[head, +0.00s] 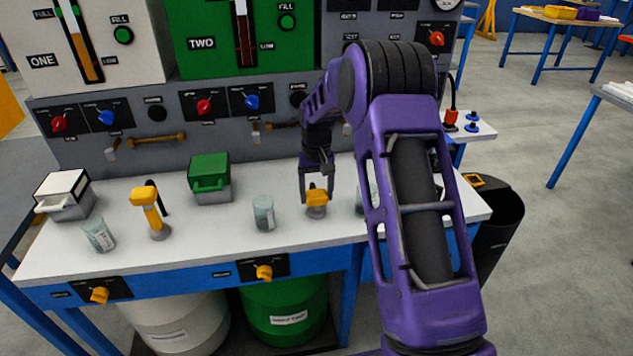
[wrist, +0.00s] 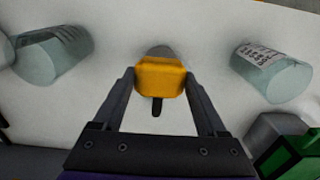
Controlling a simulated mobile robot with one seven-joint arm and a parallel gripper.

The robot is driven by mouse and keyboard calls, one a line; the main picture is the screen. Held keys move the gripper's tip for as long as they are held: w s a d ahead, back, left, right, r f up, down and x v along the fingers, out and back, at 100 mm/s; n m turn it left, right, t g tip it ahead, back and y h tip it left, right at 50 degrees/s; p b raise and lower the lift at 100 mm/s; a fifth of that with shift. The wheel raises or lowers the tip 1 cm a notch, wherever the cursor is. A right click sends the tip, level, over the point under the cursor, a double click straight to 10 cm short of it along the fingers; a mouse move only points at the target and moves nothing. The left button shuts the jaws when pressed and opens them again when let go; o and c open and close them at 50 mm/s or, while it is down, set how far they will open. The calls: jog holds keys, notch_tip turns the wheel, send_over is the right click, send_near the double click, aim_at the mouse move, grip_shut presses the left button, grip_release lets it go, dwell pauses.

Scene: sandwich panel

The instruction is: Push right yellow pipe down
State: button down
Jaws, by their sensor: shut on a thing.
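The right yellow pipe (head: 316,198) stands on the white bench top, right of the middle. It is low and short beside the left yellow pipe (head: 149,203), which stands taller. My gripper (head: 316,190) is over the right pipe from above. In the wrist view my gripper (wrist: 160,85) has a finger on each side of the yellow head (wrist: 160,77) and is shut on it. A dark lever or spout (wrist: 157,106) shows below the head. The pipe's base is mostly hidden under the head in the wrist view.
A glass jar (head: 264,213) stands left of the pipe, and another jar (head: 360,199) is partly hidden by my arm. A green box (head: 210,178) sits behind left. The control panel (head: 140,130) rises at the back.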

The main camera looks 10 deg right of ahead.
jog(key=shift+f, duration=0.75)
jog(key=shift+s, duration=0.1)
grip_release()
jog(key=shift+f, duration=0.1)
notch_tip(320, 180, up, 18)
jog(key=p, duration=0.2)
jog(key=shift+f, duration=0.2)
